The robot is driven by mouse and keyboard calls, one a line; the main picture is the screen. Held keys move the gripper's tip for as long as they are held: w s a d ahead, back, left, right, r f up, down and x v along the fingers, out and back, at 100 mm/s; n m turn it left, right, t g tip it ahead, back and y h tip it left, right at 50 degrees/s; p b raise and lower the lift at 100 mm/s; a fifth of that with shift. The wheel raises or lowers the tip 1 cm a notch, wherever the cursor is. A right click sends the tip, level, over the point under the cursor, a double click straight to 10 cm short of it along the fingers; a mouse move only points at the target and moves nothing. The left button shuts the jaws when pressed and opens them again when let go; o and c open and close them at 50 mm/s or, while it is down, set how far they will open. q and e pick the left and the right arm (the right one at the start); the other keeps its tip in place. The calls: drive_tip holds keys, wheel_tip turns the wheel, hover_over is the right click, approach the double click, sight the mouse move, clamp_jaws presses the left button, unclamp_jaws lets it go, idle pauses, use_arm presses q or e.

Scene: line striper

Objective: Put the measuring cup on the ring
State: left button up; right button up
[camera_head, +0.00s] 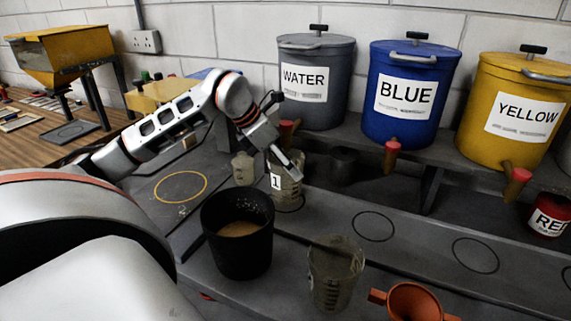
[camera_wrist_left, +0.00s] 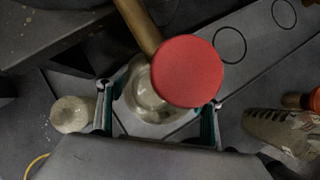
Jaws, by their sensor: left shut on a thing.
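My left gripper (camera_head: 283,166) is shut on a clear, dusty measuring cup (camera_head: 287,188) with a "1" label. The cup is upright at a black ring (camera_head: 290,210) on the grey bench, below the water tap; I cannot tell whether it touches the bench. In the left wrist view the cup (camera_wrist_left: 143,98) sits between the fingers (camera_wrist_left: 157,122), partly hidden by the red tap knob (camera_wrist_left: 187,72). A yellow ring (camera_head: 205,187), marked "2", lies empty to the left. Empty black rings (camera_head: 373,212) (camera_head: 475,239) lie to the right. My right gripper is not in view.
A smaller cup (camera_head: 243,170) stands between the yellow ring and the held cup. A black bucket (camera_head: 237,255), another measuring cup (camera_head: 335,270) and an orange funnel (camera_head: 413,300) stand in front. Water (camera_head: 316,100), blue (camera_head: 408,120) and yellow (camera_head: 510,125) drums with taps stand behind.

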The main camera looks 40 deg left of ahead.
use_arm(q)
drive_tip(key=shift+f, duration=0.65)
drive_tip(key=shift+f, duration=0.1)
drive_tip(key=o, duration=1.3)
